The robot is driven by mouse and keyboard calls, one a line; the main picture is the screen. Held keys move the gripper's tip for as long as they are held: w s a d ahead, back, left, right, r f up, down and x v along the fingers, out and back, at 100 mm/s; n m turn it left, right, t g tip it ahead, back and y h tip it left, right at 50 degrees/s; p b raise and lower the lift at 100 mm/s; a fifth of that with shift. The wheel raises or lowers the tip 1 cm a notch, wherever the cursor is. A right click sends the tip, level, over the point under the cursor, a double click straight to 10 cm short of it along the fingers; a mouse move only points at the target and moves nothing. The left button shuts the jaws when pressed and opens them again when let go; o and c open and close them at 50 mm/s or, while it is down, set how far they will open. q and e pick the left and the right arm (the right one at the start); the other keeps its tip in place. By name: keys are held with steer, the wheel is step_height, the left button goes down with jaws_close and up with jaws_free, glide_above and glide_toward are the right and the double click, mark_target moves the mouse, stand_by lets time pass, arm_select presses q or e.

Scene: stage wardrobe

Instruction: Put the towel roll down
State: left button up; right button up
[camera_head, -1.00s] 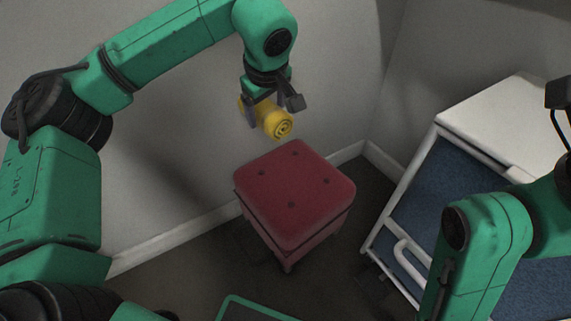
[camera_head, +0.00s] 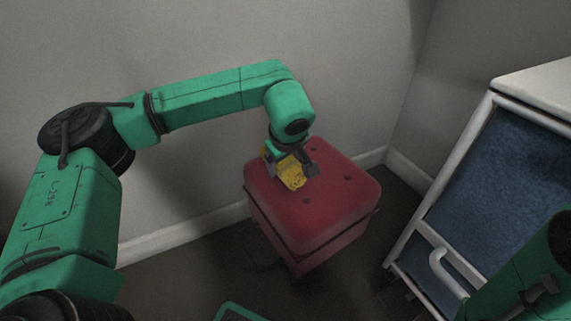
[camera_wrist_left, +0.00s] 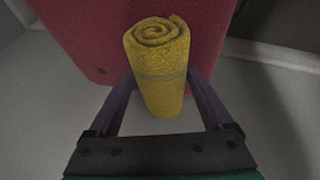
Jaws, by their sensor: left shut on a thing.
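A yellow towel roll (camera_head: 291,173) is between the fingers of my left gripper (camera_head: 290,167), which is shut on it. The roll is at the left part of the top of a red cushioned stool (camera_head: 340,187). I cannot tell whether it touches the cushion. In the left wrist view the roll (camera_wrist_left: 160,75) shows its spiral end, with a finger on each side (camera_wrist_left: 160,98) and the red stool (camera_wrist_left: 85,35) behind it. My right gripper is not in view; only part of my right arm shows at the lower right.
A white-framed unit with blue panels (camera_head: 500,180) and a white handle (camera_head: 447,272) stands to the right. Grey walls (camera_head: 380,60) meet in a corner behind the stool. The rest of the stool top is clear.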

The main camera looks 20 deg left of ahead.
arm_select(q)
steer(key=shift+f, duration=0.1)
steer(key=o, duration=1.2)
steer(key=shift+c, duration=0.2)
steer(key=p+v, duration=0.2)
steer(key=v, duration=0.2)
steer(key=p+v, duration=0.3)
steer(key=v, duration=0.2)
steer(key=shift+w+a, duration=0.1)
steer(key=shift+w, duration=0.15)
steer(key=p+v, duration=0.1)
steer(key=v, duration=0.2)
steer(key=shift+s, duration=0.25)
